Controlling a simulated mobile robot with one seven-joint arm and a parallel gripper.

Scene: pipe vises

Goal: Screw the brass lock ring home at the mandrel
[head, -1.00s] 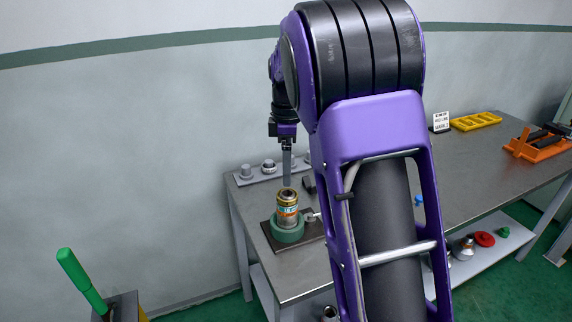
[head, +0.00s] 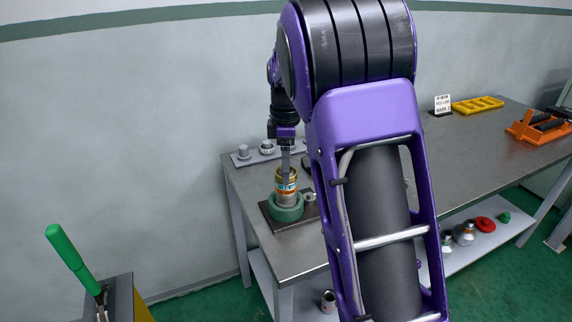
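The mandrel (head: 286,194) is an upright cylinder with a label, seated in a green round vise base (head: 286,212) near the table's left end. A brass-coloured ring (head: 286,173) shows at its top. My gripper (head: 286,170) points straight down at the mandrel's top, and its lower end overlaps the ring in the picture. The fingers look like one narrow grey strip from here. I cannot tell whether they touch the ring or whether they are open or shut. My arm covers the table just right of the vise.
A grey strip with knobs (head: 243,152) lies behind the vise. A sign (head: 442,104), a yellow tray (head: 478,105) and an orange fixture (head: 540,127) stand at the far right. A green-handled lever (head: 70,258) stands at lower left. The lower shelf holds a red part (head: 485,224).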

